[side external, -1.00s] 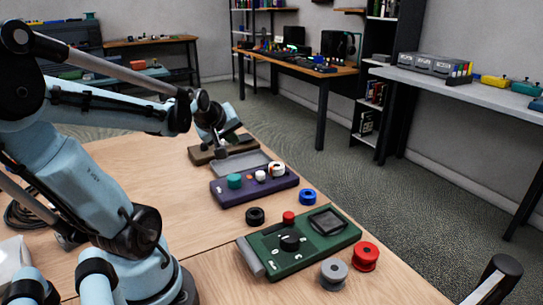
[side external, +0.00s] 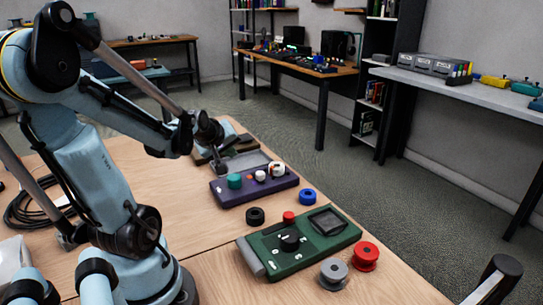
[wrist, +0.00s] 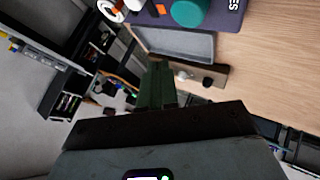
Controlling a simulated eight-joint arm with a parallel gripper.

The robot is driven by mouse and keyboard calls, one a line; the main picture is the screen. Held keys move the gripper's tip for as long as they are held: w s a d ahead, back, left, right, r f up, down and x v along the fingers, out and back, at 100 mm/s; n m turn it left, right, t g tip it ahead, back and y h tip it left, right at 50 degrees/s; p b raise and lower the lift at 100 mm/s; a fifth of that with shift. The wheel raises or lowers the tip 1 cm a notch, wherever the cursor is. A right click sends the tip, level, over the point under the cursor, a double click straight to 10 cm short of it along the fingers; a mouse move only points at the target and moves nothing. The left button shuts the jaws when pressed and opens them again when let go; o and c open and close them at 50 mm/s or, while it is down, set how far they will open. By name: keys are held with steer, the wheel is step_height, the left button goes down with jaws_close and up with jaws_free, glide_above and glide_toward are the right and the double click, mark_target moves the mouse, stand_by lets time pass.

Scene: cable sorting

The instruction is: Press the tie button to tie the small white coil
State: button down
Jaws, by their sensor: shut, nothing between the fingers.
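My gripper (side external: 219,168) is shut and empty, pointing down by the near left edge of the grey tray. In the wrist view its dark green fingers (wrist: 157,85) are together. A purple board (side external: 245,192) carries a teal cylinder (side external: 234,181), a small white coil (side external: 260,176), an orange piece and a larger white and orange coil (side external: 278,170). A green device (side external: 320,245) carries a red button (side external: 289,216), a black knob (side external: 290,242) and a dark square recess. I cannot tell which control is the tie button.
The grey tray (side external: 243,161) looks empty. A brown block (side external: 235,145) lies behind it. A black coil (side external: 255,216), a blue coil (side external: 307,197), a red spool (side external: 365,256) and a grey spool (side external: 333,273) stand around the green device.

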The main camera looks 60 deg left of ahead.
mark_target(235, 175)
steer(key=shift+f, duration=2.25)
steer(key=shift+f, duration=0.15)
stand_by(0.4)
steer(key=shift+f, duration=0.3)
steer(key=shift+f, duration=0.75)
stand_by(0.9)
steer(key=shift+r, duration=1.2)
steer(key=shift+r, duration=2.5)
